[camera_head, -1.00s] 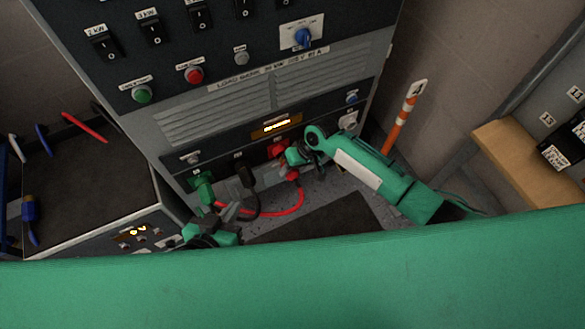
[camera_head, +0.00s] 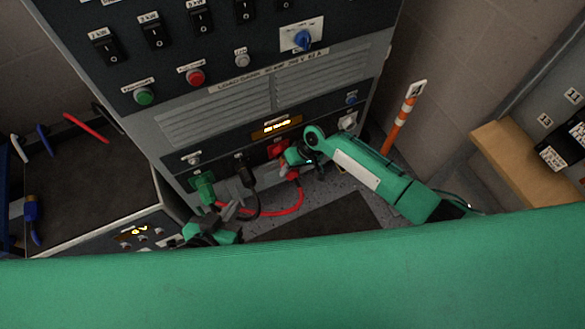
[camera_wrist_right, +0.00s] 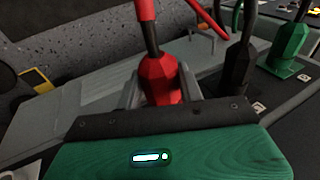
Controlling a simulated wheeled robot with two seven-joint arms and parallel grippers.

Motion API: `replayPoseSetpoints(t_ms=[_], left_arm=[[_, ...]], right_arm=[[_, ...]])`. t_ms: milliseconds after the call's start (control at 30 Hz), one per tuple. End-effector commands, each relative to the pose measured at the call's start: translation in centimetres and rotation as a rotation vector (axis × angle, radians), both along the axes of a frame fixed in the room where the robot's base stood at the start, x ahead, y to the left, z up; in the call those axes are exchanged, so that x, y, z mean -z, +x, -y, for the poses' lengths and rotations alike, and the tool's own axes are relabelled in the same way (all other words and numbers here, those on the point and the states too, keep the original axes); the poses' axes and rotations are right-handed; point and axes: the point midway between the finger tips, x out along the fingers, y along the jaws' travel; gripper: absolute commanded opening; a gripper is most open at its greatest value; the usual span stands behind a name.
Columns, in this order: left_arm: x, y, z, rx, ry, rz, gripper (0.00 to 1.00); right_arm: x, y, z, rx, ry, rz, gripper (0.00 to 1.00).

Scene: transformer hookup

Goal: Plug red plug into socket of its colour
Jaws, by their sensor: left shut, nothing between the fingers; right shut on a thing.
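The red plug (camera_wrist_right: 162,78) sits between the fingers of my right gripper (camera_wrist_right: 160,92), which is shut on it. Its red cable rises from the back of the plug in the wrist view. In the head view my right gripper (camera_head: 289,168) is at the lower panel of the load bank, right by the red socket (camera_head: 278,148). The plug's front end is hidden by the gripper, so I cannot tell how deep it sits. My left gripper (camera_head: 229,211) is shut and empty, low and left, near the green plug (camera_head: 205,188).
A black plug (camera_wrist_right: 237,68) and the green plug (camera_wrist_right: 287,52) stand at the panel beside the red one. The red cable (camera_head: 278,213) loops over the floor between my grippers. An orange-white post (camera_head: 399,120) and a wooden shelf (camera_head: 515,160) stand right.

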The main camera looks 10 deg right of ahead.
Motion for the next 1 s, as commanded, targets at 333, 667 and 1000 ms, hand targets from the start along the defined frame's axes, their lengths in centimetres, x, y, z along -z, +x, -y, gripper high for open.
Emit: replayPoseSetpoints(t_ms=[333,667,1000], left_arm=[[0.2,0.0,0.0,0.000,0.000,0.000,0.00],[0.3,0.0,0.0,0.000,0.000,0.000,0.00],[0.5,0.0,0.0,0.000,0.000,0.000,0.00]], right_arm=[[-0.1,0.8,-0.3,-0.001,0.001,0.001,0.09],[-0.1,1.5,-0.5,0.000,0.000,0.001,0.09],[0.0,2.2,-0.8,0.000,0.000,0.001,0.09]])
